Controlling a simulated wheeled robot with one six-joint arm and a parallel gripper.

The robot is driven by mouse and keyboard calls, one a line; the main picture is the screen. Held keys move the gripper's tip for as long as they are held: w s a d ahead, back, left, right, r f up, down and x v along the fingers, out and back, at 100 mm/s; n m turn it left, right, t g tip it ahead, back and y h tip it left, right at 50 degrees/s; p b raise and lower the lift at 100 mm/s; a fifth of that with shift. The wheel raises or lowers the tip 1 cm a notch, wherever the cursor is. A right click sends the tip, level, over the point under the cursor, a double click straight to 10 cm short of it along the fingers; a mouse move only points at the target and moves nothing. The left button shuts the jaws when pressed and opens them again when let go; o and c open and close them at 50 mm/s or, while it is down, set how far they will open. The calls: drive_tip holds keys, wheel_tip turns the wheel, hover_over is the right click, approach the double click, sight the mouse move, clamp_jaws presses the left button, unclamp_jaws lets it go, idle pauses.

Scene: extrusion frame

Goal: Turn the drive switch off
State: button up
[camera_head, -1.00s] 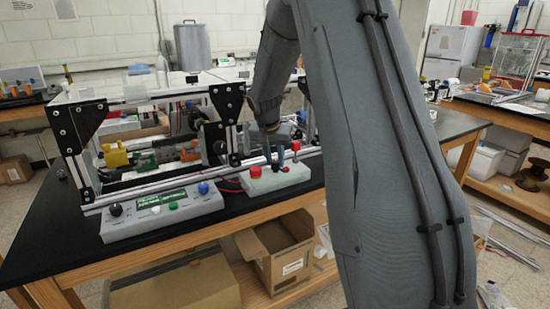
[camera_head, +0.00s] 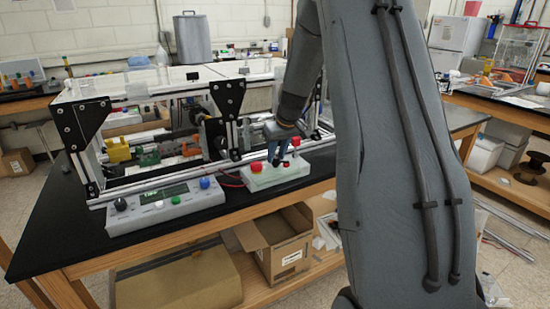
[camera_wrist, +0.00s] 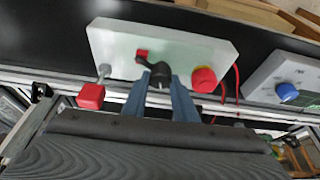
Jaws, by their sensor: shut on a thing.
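The pale control box (camera_head: 262,183) sits at the front edge of the black bench, also seen in the wrist view (camera_wrist: 110,45). It carries a black knob (camera_wrist: 160,73), which looks like the drive switch, between a red mushroom button (camera_wrist: 204,79) and a lever with a red cap (camera_wrist: 91,96). A small red light or marker (camera_wrist: 142,53) is beside the knob. My gripper (camera_wrist: 160,84) is shut on the black knob, one blue-grey finger on each side. In the head view my gripper (camera_head: 278,155) partly hides the knob. Its label cannot be read.
A grey console (camera_head: 165,208) with coloured knobs is left of the box. The extrusion frame (camera_head: 88,140) with machinery stands close behind. Red cables (camera_wrist: 237,85) run beside the box. Cardboard boxes (camera_head: 275,242) lie on the shelf below.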

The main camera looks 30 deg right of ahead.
drive_tip(key=n+b, duration=0.1)
drive_tip(key=n+y+b, duration=0.1)
drive_tip(key=n+b, duration=0.1)
drive_tip(key=b, duration=0.1)
drive_tip(key=shift+d+f, duration=0.25)
drive_tip(key=shift+f, duration=0.1)
drive_tip(key=shift+d+r+n+g+y+b, duration=0.15)
drive_tip(key=shift+n+g+y+b, duration=0.3)
drive_tip(key=shift+n+b, duration=0.7)
drive_tip(key=shift+n, duration=0.35)
drive_tip(key=o, duration=1)
drive_tip(key=shift+o, duration=0.2)
drive_tip(key=shift+r, duration=0.1)
drive_tip(key=shift+r+y, duration=0.1)
drive_tip(key=shift+y, duration=0.15)
